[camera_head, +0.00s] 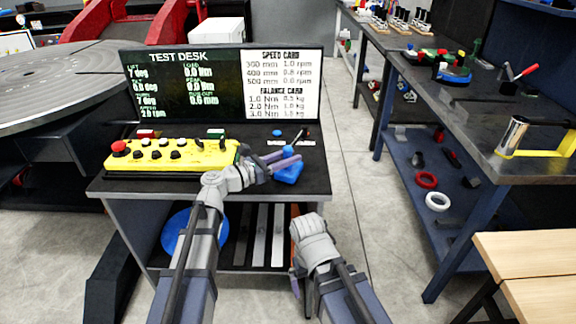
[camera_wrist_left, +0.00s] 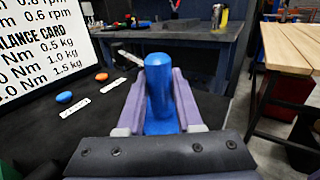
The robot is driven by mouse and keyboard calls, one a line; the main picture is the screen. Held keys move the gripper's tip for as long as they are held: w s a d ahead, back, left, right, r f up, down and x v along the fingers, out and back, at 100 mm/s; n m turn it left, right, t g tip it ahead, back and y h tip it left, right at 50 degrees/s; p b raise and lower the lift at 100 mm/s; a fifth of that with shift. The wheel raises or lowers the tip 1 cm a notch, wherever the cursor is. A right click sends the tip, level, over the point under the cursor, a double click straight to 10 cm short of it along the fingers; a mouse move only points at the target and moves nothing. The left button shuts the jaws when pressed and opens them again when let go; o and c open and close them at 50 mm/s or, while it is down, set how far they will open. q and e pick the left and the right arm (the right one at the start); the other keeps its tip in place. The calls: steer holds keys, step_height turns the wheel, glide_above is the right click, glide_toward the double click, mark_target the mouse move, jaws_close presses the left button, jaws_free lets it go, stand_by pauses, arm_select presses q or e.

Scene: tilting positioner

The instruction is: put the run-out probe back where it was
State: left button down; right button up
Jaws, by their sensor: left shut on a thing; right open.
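My left gripper (camera_head: 284,163) is shut on a blue piece (camera_head: 290,174), which I take to be the run-out probe. In the left wrist view, the probe (camera_wrist_left: 158,88) is a rounded blue upright body on a wider blue base, between the two purple fingers (camera_wrist_left: 160,105). It is over the right front part of the black-topped test desk (camera_head: 312,180); I cannot tell whether its base touches the top. My right gripper (camera_head: 313,238) is low in front of the desk, clear of the probe; its fingers are mostly hidden by its wrist.
A yellow control box (camera_head: 170,157) with a red button stands on the desk's left. A screen (camera_head: 222,85) stands at the back. Small blue (camera_wrist_left: 64,97) and orange (camera_wrist_left: 101,77) knobs with white labels lie beyond my left gripper. A workbench (camera_head: 480,110) stands to the right, across an aisle.

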arm_select(q)
steer(key=shift+f, duration=0.2)
arm_select(e)
steer(key=shift+f, duration=0.2)
arm_select(q)
steer(key=shift+f, duration=0.2)
steer(key=c, duration=0.6)
jaws_free()
steer(key=shift+r, duration=0.2)
steer(key=v, duration=1.2)
steer(key=shift+a, duration=0.1)
arm_select(e)
steer(key=shift+a, duration=0.1)
